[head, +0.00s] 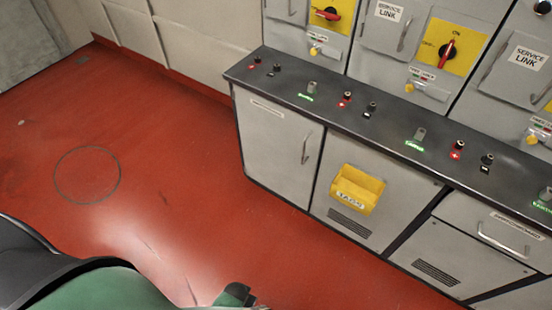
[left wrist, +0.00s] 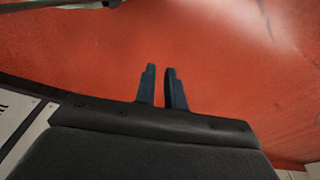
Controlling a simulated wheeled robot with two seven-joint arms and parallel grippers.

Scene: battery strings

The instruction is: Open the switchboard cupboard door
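A grey cupboard door (head: 270,150) with an upright bar handle (head: 306,147) is closed under the left end of the bench; its small label is too small to read. Farther right, a drawer-like front (head: 475,222) has a label that seems to read "switchboard" and a bar handle (head: 502,240); it is also closed. My left gripper (left wrist: 160,68) shows in the left wrist view with a narrow gap between its fingers, over red floor, with nothing between them. In the head view its fingers cannot be made out. My right gripper is out of view.
A dark bench top (head: 390,130) with posts and terminals runs above the cupboards. A yellow tags bin (head: 357,188) sticks out right of the cupboard door. Switch panels (head: 450,48) stand behind. The red floor (head: 180,150) in front and left is clear.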

